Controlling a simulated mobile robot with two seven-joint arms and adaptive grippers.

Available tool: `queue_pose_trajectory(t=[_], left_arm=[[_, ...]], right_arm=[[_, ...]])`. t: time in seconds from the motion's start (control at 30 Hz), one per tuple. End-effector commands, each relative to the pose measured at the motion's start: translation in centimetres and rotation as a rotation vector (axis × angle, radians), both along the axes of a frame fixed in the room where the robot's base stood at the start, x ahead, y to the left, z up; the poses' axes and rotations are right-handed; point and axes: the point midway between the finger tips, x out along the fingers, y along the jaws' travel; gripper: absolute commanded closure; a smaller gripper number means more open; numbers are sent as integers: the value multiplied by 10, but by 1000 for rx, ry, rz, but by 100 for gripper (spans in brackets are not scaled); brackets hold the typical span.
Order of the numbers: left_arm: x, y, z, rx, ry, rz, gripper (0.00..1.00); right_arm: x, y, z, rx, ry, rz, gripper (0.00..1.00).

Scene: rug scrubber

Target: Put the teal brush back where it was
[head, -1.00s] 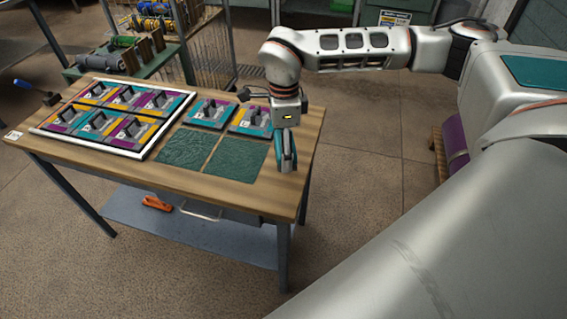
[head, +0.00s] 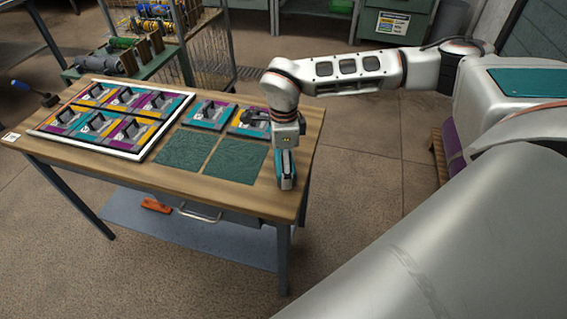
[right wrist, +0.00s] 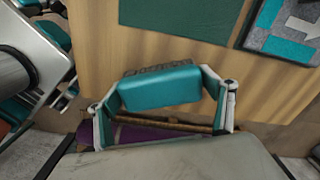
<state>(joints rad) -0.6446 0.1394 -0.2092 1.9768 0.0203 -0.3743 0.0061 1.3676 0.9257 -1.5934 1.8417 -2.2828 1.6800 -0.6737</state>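The teal brush (right wrist: 160,88) is a teal block with a dark, rough strip along its far side in the right wrist view. It sits between the two fingers of my right gripper (right wrist: 163,95), which appear closed against its ends. In the head view my right gripper (head: 287,172) points down at the right end of the wooden table (head: 240,197), beside the dark green pads (head: 235,160). The brush is largely hidden by the fingers there, and I cannot tell whether it touches the tabletop. My left gripper is not in view.
A white-framed tray (head: 143,155) of several coloured rug pieces with dark handled tools lies on the table's left. Two similar pieces (head: 208,115) lie behind the green pads. A blue-handled tool (head: 22,85) stands off the left corner. A wire rack (head: 205,50) stands behind.

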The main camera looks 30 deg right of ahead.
Motion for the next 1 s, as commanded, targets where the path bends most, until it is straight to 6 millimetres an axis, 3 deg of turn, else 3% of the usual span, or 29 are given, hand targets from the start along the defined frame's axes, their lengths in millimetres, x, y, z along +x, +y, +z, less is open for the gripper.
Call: queue_pose_trajectory(t=[0.47, 1.0], left_arm=[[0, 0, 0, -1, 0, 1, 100], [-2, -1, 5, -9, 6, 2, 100]], right_arm=[[1, 0, 7, 1, -3, 0, 8], [1, 0, 105, 0, -4, -1, 8]])
